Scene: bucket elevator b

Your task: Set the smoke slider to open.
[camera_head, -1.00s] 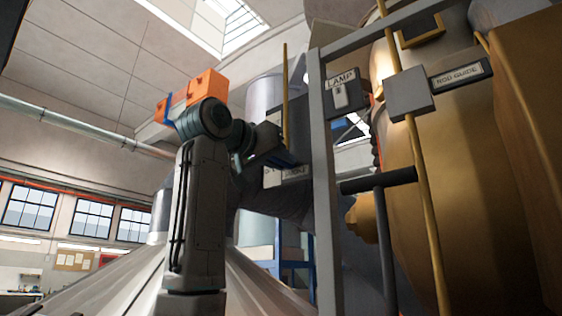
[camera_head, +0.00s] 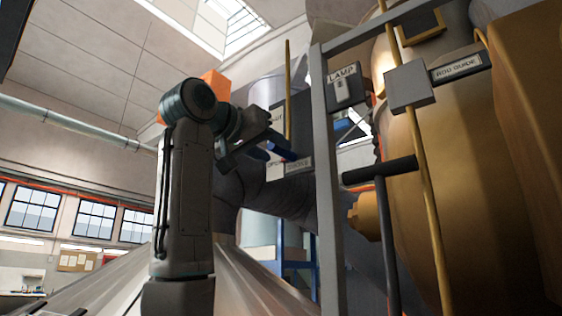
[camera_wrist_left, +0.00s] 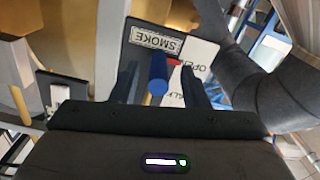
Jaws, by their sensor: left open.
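The smoke slider has a blue knob (camera_head: 285,152) in front of a dark panel with a white plate lettered SMOKE and OPEN (camera_head: 276,171). The rest of the plate's lettering is partly covered. My left gripper (camera_head: 272,143) is open at the knob. In the wrist view its dark fingers (camera_wrist_left: 160,82) stand on either side of the knob, apart from it. My right gripper is not in view.
A grey upright post (camera_head: 325,180) stands just right of the panel. A LAMP switch plate (camera_head: 342,88), a ROD GUIDE block (camera_head: 410,88) and a dark T-handle (camera_head: 380,170) lie further right. A thin brass rod (camera_head: 287,90) rises by the panel.

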